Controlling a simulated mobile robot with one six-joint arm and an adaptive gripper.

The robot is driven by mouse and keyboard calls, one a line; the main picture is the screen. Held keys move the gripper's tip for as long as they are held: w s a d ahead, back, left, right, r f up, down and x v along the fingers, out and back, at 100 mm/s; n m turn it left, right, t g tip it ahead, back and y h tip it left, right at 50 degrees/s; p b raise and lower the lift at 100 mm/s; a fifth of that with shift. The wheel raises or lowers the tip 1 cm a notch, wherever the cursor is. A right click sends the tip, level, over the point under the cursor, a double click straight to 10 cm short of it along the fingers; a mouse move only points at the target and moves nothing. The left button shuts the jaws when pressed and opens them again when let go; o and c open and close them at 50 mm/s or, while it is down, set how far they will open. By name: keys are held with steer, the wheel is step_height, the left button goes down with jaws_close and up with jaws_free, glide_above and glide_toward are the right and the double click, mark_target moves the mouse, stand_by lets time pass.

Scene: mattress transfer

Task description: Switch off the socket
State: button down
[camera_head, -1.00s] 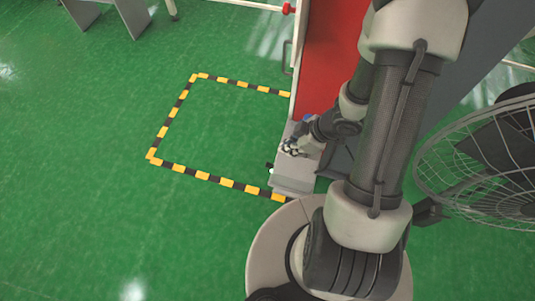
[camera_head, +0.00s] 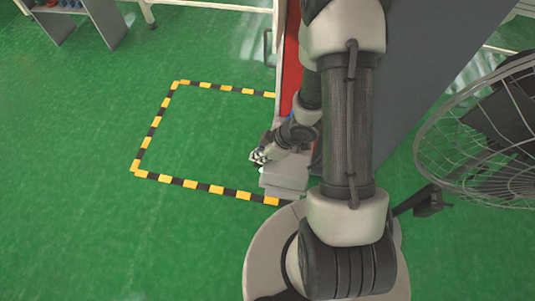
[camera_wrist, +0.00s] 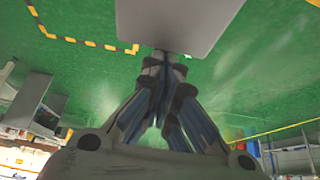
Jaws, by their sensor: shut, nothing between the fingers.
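My gripper (camera_head: 259,157) is at the left side of a grey box-like unit (camera_head: 286,183) at the foot of a red panel (camera_head: 290,65). In the wrist view its fingers (camera_wrist: 165,62) are together, with nothing seen between them. A plain pale grey surface (camera_wrist: 178,22) lies just beyond the fingertips; I cannot tell whether they touch it. A small white spot (camera_head: 262,170) shows just below the gripper on the unit's left edge, too small to identify. No socket or switch can be made out clearly in either view.
Yellow-and-black tape (camera_head: 152,128) marks a bare rectangle of green floor to the left. A caged fan (camera_head: 480,130) stands at the right. A grey panel (camera_head: 415,75) rises behind my arm. A grey shelf (camera_head: 98,20) stands at the far left.

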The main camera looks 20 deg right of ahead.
mark_target(259, 165)
steer(key=shift+b+x, duration=0.4)
steer(key=shift+x, duration=0.8)
steer(key=shift+w+a+f+g+h+p, duration=0.15)
steer(key=shift+w+a+g+h+p, duration=0.3)
steer(key=shift+h+p, duration=0.65)
steer(key=f+g+h+p, duration=0.1)
steer(key=p, duration=0.3)
steer(key=g+h+p, duration=0.1)
steer(key=h+p, duration=0.1)
steer(key=p, duration=0.2)
steer(key=w+a+f+g+h+p, duration=0.1)
steer(key=p, duration=0.4)
steer(key=shift+a+f+g, duration=0.15)
steer(key=shift+f+g, duration=0.2)
steer(key=shift+s+d+r+b, duration=0.3)
steer(key=shift+s+d+r, duration=0.1)
steer(key=shift+d, duration=0.2)
